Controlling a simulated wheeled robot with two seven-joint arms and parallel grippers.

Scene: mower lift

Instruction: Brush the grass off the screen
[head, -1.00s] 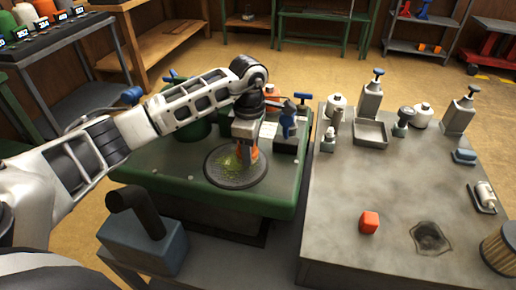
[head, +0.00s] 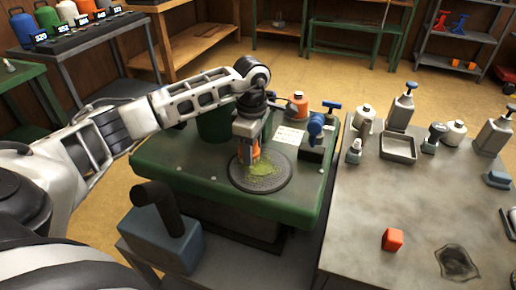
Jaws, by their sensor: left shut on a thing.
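The round dark screen (head: 275,184) lies on the green deck. Yellow-green grass (head: 262,169) is spread over its middle. My left gripper (head: 247,141) points down over the back left part of the screen, shut on an orange thing (head: 251,154), likely the brush. The brush's lower end is at or just above the screen; I cannot tell if it touches. The gripper hides the screen's back edge. My right gripper is not in view.
The green deck (head: 170,160) carries a green cylinder (head: 214,124), an orange bottle (head: 298,104) and a blue-handled part (head: 316,124). The grey table (head: 370,200) at right holds a tray (head: 398,148), several pump bottles and a red block (head: 392,239). A blue-grey box with a black pipe (head: 165,230) stands in front.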

